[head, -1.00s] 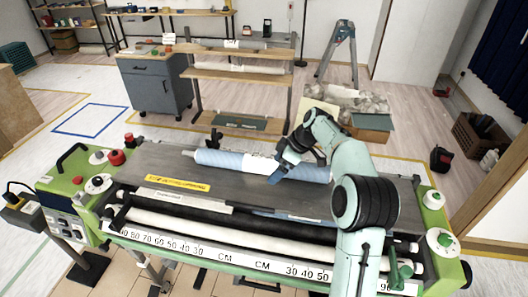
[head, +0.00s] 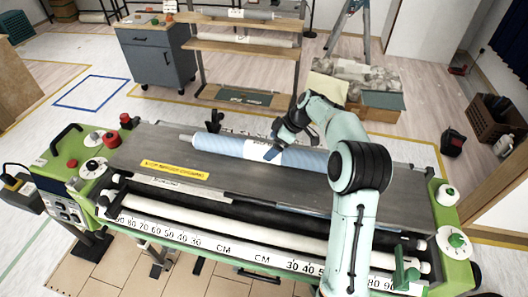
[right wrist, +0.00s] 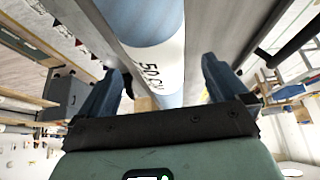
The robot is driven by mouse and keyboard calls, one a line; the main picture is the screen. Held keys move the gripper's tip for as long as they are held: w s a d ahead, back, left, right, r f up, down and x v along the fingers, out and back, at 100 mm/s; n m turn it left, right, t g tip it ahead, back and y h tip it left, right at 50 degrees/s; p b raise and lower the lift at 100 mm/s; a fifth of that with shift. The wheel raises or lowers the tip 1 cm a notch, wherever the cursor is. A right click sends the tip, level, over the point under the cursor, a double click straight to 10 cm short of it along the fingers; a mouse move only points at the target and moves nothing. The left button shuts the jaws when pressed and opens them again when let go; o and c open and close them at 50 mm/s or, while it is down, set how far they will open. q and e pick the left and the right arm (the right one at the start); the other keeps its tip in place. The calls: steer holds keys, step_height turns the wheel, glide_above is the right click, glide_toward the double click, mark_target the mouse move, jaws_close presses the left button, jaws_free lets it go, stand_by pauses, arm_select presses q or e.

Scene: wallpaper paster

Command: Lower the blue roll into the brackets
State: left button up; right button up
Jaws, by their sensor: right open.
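The blue roll (head: 217,146), with a white printed label around its middle, lies lengthwise along the far side of the machine's dark top. My right gripper (head: 274,147) is at the label, with its arm reaching over the machine from the front right. In the right wrist view the roll (right wrist: 150,20) runs between the two spread fingers of the open gripper (right wrist: 163,80), with the printed label (right wrist: 158,65) facing the camera. A black bracket-like part (head: 214,121) stands behind the roll's left part. Whether the roll is seated in brackets cannot be told. My left gripper is out of view.
The green machine end (head: 80,157) with knobs is at left, another (head: 455,225) at right. A white roller (head: 200,222) and ruler strip (head: 190,237) run along the front. A shelf rack (head: 245,45) stands behind.

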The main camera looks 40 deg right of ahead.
mark_target(267, 145)
steer(key=x, duration=0.3)
steer(key=w+p+x, duration=0.1)
steer(key=x, duration=0.2)
steer(key=shift+r, duration=0.15)
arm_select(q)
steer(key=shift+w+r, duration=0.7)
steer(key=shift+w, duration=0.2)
arm_select(e)
steer(key=shift+s, duration=0.25)
steer(key=c, duration=1.8)
steer(key=shift+w+r, duration=0.1)
steer(key=shift+r, duration=0.1)
jaws_close()
steer(key=shift+r, duration=0.1)
